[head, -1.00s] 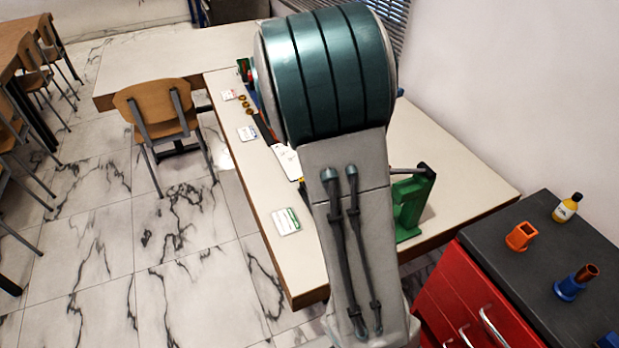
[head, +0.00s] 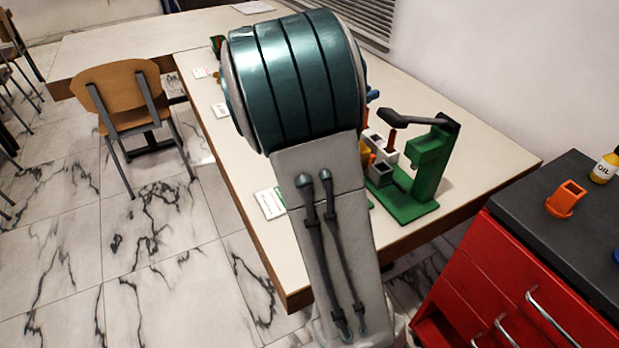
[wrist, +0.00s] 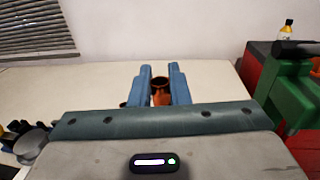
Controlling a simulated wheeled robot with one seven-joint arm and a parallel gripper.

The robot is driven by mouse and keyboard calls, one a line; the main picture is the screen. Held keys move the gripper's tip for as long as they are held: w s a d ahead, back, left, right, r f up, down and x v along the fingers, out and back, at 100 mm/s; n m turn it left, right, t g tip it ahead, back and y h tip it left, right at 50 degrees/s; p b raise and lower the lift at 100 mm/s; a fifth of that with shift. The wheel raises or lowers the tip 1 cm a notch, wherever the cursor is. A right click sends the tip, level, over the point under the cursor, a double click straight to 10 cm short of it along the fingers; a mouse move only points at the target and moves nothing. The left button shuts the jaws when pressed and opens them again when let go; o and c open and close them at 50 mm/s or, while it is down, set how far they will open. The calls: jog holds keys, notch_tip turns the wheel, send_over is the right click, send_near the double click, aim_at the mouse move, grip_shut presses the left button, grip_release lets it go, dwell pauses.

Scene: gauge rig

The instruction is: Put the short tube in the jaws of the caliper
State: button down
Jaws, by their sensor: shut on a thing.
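My gripper (wrist: 160,88) is shut on an orange-brown round tube, the short tube (wrist: 161,84), whose open end shows between the two blue fingers in the wrist view. It is above or in front of the pale table, with bare table top around it. I cannot make out the caliper in either view; my arm covers much of the table.
A green stand (head: 430,170) with a dark lever is on the table (head: 480,150). Pale blocks (head: 378,140) and a reddish-brown upright piece (head: 391,141) are beside it. A red cabinet (head: 500,270) holds an orange holder (head: 566,199) and an oil bottle (head: 604,168). A chair (head: 120,95) stands left.

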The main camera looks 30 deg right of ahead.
jog(key=shift+w+a+f, duration=0.15)
jog(key=shift+a+f, duration=0.05)
jog(key=shift+f, duration=0.4)
jog(key=shift+w+a+f+b, duration=0.45)
jog(key=shift+w+a+f, duration=0.45)
jog(key=shift+a+f, duration=0.8)
jog(key=shift+w+a+f+b, duration=0.45)
jog(key=shift+w+a+f, duration=0.4)
jog(key=shift+a+f, duration=0.85)
jog(key=shift+w+a+f+b, duration=0.45)
jog(key=shift+w+a+f, duration=0.45)
jog(key=shift+a+f, duration=0.8)
jog(key=shift+d+f, duration=0.2)
jog(key=shift+f, duration=0.1)
jog(key=c, duration=1.4)
grip_release()
jog(key=shift+o, duration=0.2)
jog(key=s+a+p, duration=0.1)
jog(key=s+a, duration=0.1)
jog(key=a, duration=0.9)
jog(key=shift+a, duration=0.4)
